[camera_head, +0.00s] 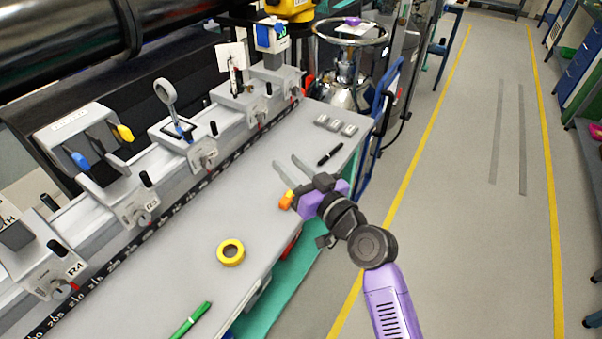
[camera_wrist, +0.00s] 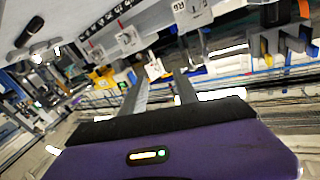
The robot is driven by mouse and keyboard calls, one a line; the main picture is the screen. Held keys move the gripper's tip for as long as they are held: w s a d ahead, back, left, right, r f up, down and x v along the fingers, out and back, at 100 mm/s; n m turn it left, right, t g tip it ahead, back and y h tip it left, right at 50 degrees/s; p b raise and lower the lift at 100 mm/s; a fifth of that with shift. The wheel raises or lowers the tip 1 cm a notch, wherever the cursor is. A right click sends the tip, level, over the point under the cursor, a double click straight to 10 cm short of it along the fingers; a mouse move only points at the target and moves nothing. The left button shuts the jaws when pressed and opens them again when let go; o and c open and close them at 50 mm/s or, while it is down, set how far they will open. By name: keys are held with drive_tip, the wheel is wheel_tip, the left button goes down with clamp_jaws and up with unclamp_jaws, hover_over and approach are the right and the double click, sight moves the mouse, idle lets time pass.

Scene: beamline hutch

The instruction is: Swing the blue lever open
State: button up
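The blue lever (camera_head: 80,160) is on a grey box-shaped unit (camera_head: 82,135) on the rail at the left in the head view. A yellow-tipped lever (camera_head: 124,132) stands beside it on the same unit. My gripper (camera_head: 287,163) is over the right part of the grey bench, well to the right of the blue lever and apart from it. Its two fingers are spread with nothing between them, and they also show apart in the wrist view (camera_wrist: 160,88).
Open floor (camera_head: 465,200) lies to the right.

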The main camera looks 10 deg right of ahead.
drive_tip(key=shift+s+d+f+m+t+h, duration=0.3)
drive_tip(key=shift+s+d+f+m+h, duration=0.15)
drive_tip(key=shift+s+d, duration=0.3)
drive_tip(key=shift+w, duration=0.1)
